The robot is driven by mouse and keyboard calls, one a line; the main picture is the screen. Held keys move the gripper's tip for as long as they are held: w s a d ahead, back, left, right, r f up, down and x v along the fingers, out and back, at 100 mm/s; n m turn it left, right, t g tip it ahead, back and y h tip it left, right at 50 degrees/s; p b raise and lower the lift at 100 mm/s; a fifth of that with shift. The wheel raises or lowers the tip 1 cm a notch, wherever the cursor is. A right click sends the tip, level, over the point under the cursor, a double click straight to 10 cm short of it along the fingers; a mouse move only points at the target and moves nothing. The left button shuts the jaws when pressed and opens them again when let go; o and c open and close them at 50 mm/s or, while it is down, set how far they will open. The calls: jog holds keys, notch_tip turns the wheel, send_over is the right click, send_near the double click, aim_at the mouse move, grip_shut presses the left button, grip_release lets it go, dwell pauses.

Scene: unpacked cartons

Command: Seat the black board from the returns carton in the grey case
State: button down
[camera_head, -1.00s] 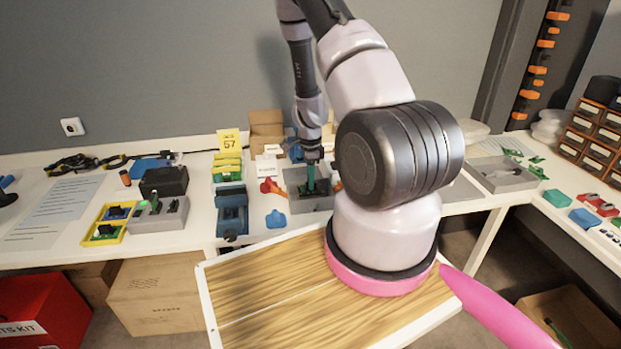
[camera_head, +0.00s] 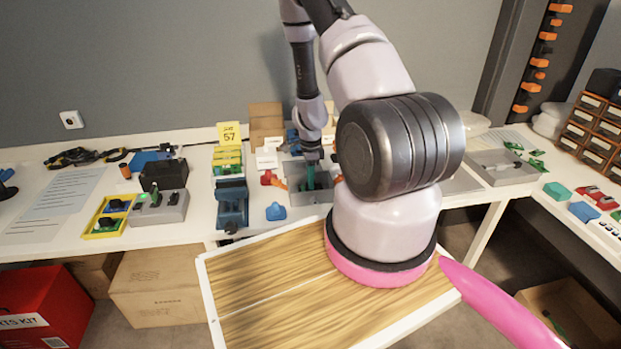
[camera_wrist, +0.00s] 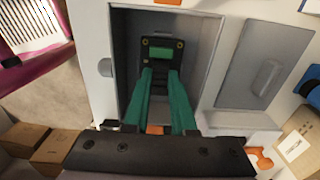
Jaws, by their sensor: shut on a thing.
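My gripper (camera_head: 311,182) points down into a grey open-topped case (camera_head: 292,180) on the white bench. In the wrist view its green fingers (camera_wrist: 166,80) are closed on a small black board (camera_wrist: 147,53) with a green patch and small light corner dots. The board is inside the case's grey recess (camera_wrist: 125,45), near the middle of its width. The fingers cover part of the board, so I cannot tell whether it touches the case floor. In the head view the board cannot be made out.
A blue fixture (camera_head: 232,205) and a small blue part (camera_head: 276,211) lie left of the case. A grey block (camera_head: 173,208) and a yellow tray (camera_head: 92,225) stand further left. Another grey tray (camera_head: 520,177) is at the right. Cardboard boxes (camera_head: 265,118) stand behind.

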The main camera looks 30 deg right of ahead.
jog(key=shift+f, duration=0.2)
jog(key=c, duration=0.7)
grip_release()
jog(key=shift+o, duration=0.2)
notch_tip(320, 180, up, 11)
